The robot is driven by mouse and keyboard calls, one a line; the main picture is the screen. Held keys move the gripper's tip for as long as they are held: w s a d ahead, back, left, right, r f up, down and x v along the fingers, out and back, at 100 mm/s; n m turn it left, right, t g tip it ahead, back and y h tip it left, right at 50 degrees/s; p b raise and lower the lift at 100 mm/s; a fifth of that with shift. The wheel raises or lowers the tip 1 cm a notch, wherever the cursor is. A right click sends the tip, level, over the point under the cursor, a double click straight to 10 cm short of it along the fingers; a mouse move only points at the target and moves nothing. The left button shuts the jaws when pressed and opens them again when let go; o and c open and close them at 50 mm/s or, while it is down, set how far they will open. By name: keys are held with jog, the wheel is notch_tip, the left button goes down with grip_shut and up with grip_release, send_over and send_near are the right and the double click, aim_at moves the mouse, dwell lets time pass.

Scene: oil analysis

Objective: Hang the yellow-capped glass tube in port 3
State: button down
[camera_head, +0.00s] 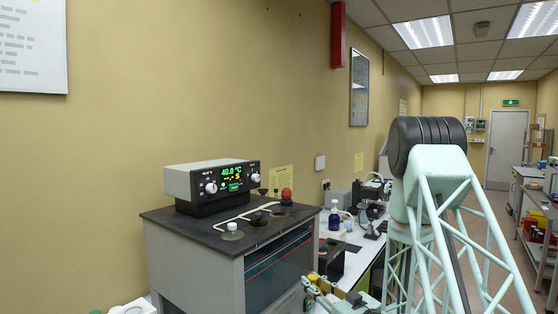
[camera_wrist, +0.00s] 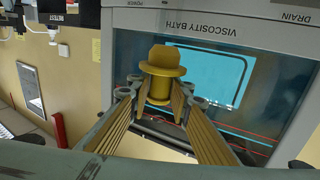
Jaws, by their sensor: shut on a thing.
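The yellow cap (camera_wrist: 163,68) of the tube sits between the fingers of my gripper (camera_wrist: 160,105) in the wrist view. My gripper is shut on it. The glass below the cap is hidden or too faint to make out. In the head view my gripper (camera_head: 335,293) is low, in front of the bath's right side, with a small yellow spot at its tip. The viscosity bath (camera_head: 190,262) has a dark top (camera_head: 215,245) with several fittings, including a white knob (camera_head: 232,228), a black plug (camera_head: 260,218) and a red ball (camera_head: 286,195). Port numbers cannot be read.
A control unit (camera_head: 212,184) showing 40.0 °C stands at the back of the bath top. The bath's window (camera_wrist: 210,75) lies behind the cap in the wrist view. A bench with a blue bottle (camera_head: 334,220) and instruments stands beyond the bath.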

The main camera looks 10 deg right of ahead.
jog(key=w+d+r+p, duration=0.3)
jog(key=w+r+p, duration=0.15)
jog(key=r, duration=0.85)
jog(key=w+d+r+p, duration=0.25)
jog(key=w+r, duration=0.35)
jog(key=r, duration=0.7)
jog(key=w+d+r+p, duration=0.2)
jog(key=w+r+p, duration=0.3)
jog(key=r, duration=0.8)
jog(key=w+a+r+n+g+y, duration=0.1)
jog(key=a+r+y, duration=0.1)
jog(key=a, duration=1.3)
jog(key=shift+w+a+r+n, duration=0.15)
jog(key=shift+w+n, duration=0.15)
jog(key=shift+w, duration=0.05)
jog(key=shift+f, duration=0.25)
notch_tip(320, 180, down, 18)
jog(key=b, duration=0.9)
jog(key=shift+r+b, duration=0.15)
jog(key=shift+b, duration=0.15)
jog(key=shift+f+b, duration=0.4)
jog(key=shift+b, duration=0.05)
